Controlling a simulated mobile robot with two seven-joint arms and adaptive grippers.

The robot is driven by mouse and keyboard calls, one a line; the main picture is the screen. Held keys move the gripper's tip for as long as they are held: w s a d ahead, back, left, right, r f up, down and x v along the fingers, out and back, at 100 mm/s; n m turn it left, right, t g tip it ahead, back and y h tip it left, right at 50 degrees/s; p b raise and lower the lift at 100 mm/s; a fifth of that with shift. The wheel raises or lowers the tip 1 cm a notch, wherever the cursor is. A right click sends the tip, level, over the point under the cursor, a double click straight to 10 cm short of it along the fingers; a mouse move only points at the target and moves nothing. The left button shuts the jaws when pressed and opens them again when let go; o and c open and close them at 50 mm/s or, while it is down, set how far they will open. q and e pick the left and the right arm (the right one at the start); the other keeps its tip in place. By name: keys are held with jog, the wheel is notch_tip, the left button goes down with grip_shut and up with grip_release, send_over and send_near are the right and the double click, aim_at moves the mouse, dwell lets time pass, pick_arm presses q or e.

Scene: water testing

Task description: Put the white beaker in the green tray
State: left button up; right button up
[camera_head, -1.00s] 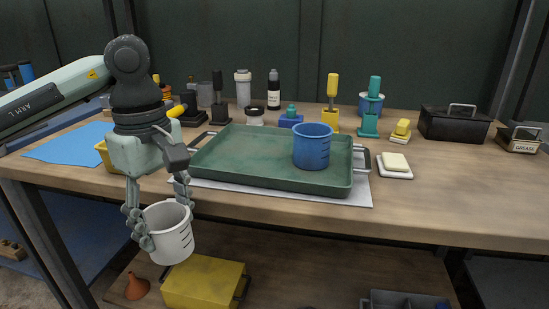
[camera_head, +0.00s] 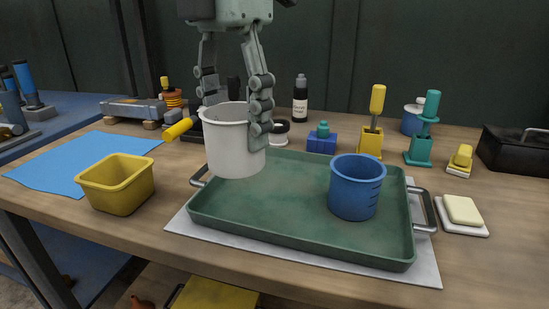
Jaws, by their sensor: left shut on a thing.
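The white beaker (camera_head: 232,150) is held upright by my left gripper (camera_head: 235,103), which is shut on its upper wall. The beaker hangs in front of the left part of the green tray (camera_head: 300,243) in the picture, apparently above the tray's left end. The tray lies on a pale sheet on the workbench and has a metal handle at each end. A blue beaker (camera_head: 356,187) stands inside the tray, right of the middle. The left half of the tray floor looks bare. My right gripper is not in view.
A yellow bin (camera_head: 117,184) and a blue mat (camera_head: 75,160) lie left of the tray. A soap on a dish (camera_head: 463,211) lies to the right. Behind stand a dark bottle (camera_head: 300,99), a yellow-handled tool (camera_head: 374,122), a teal tool (camera_head: 424,130) and a black toolbox (camera_head: 512,150).

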pick_arm(q)
jog(key=shift+w+d+f+p, duration=0.2)
jog(key=shift+w+d+f, duration=0.35)
jog(key=shift+w+f, duration=0.7)
jog(key=shift+w+d+f+p, duration=0.15)
jog(key=shift+w+d+f, duration=0.4)
jog(key=shift+w+f, duration=0.75)
jog(key=shift+w+d+f+p, duration=0.2)
jog(key=shift+w+d+f, duration=0.5)
jog(key=shift+f, duration=1)
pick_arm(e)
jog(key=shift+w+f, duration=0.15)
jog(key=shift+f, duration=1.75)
pick_arm(q)
jog(key=shift+w+a+f, duration=0.1)
jog(key=shift+a+f, duration=0.05)
jog(key=o, duration=1)
jog(key=shift+o, duration=0.2)
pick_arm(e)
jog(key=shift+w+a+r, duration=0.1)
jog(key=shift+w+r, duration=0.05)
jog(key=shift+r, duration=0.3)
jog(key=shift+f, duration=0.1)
